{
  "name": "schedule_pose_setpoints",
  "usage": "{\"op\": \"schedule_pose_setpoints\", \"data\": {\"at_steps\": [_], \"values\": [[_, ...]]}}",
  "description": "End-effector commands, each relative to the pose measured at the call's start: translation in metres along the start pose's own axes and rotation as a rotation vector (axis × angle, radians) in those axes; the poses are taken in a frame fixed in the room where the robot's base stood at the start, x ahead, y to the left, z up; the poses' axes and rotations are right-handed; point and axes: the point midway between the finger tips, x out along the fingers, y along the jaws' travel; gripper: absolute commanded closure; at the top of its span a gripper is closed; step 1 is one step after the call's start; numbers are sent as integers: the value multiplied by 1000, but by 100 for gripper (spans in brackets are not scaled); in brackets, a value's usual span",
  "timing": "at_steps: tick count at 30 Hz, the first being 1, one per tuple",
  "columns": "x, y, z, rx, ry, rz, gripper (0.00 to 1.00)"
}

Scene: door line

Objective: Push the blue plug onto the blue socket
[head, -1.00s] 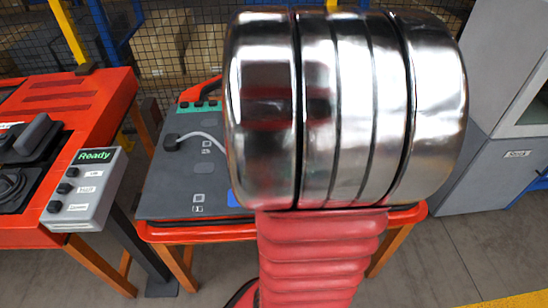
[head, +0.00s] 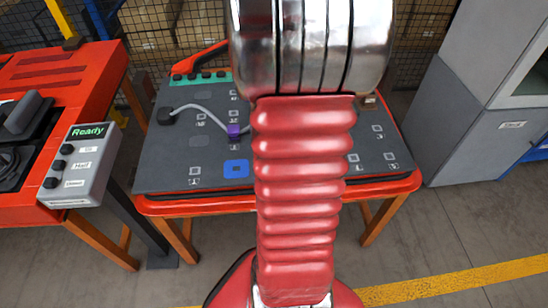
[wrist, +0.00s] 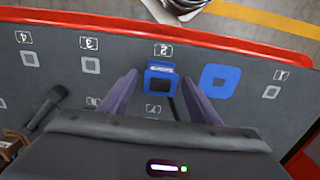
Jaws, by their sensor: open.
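In the wrist view the blue plug (wrist: 160,78), a small blue block with a dark face, is at the board between the two purple fingers of my gripper (wrist: 160,88). The fingers are open, one on each side, with visible gaps to the plug. In the head view the blue socket (head: 236,168) shows near the board's front edge, left of my arm.
The grey board (head: 160,155) on a red table carries several marked sockets. A brown piece (wrist: 16,141) and a dark piece (wrist: 48,105) lie left in the wrist view. A "Ready" button box (head: 85,165) stands left.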

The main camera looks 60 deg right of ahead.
Motion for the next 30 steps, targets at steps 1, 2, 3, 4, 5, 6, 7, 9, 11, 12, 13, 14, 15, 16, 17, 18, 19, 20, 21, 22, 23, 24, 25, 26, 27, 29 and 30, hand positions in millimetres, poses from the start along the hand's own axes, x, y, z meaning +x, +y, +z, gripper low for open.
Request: {"op": "schedule_pose_setpoints", "data": {"at_steps": [1, 2, 3, 4, 5, 6, 7, 9, 11, 12, 13, 14, 15, 16, 17, 18, 19, 20, 21, 22, 23, 24, 25, 26, 27, 29, 30], "values": [[7, 0, 0, 0, -3, 0, 44], [10, 0, 1, 0, -3, 0, 44], [13, 0, 1, 0, -3, 0, 44], [14, 0, 0, 0, -1, 0, 44], [16, 0, 0, 0, -1, 0, 44], [18, 0, 0, 0, 0, 0, 44], [18, 0, 0, 0, 0, 0, 44], [20, 0, 0, 0, 0, 0, 44], [20, 0, 0, 0, 0, 0, 44], [20, 0, 0, 0, 0, 0, 44], [20, 0, 0, 0, 0, 0, 44], [20, 0, 0, 0, 0, 0, 44], [20, 0, 0, 0, 0, 0, 44], [19, 0, 0, 0, 0, 0, 44], [19, 0, 0, 0, 0, 0, 47], [19, 0, 0, 0, 0, 0, 49], [19, 0, 0, 0, 0, 0, 52], [19, 0, 0, 0, 0, 0, 54], [19, 0, 0, -1, 0, 0, 56], [19, 0, 0, -1, 0, 0, 58], [19, 0, 0, -1, 0, 0, 61], [19, 0, 0, -1, 0, 0, 63], [19, 0, 0, -1, 0, 0, 66], [19, 0, 0, -1, 0, 0, 68], [19, 0, 0, -1, 0, 0, 70], [19, 0, 0, -1, 0, 0, 75], [19, 0, 0, -1, 0, 0, 78]]}}
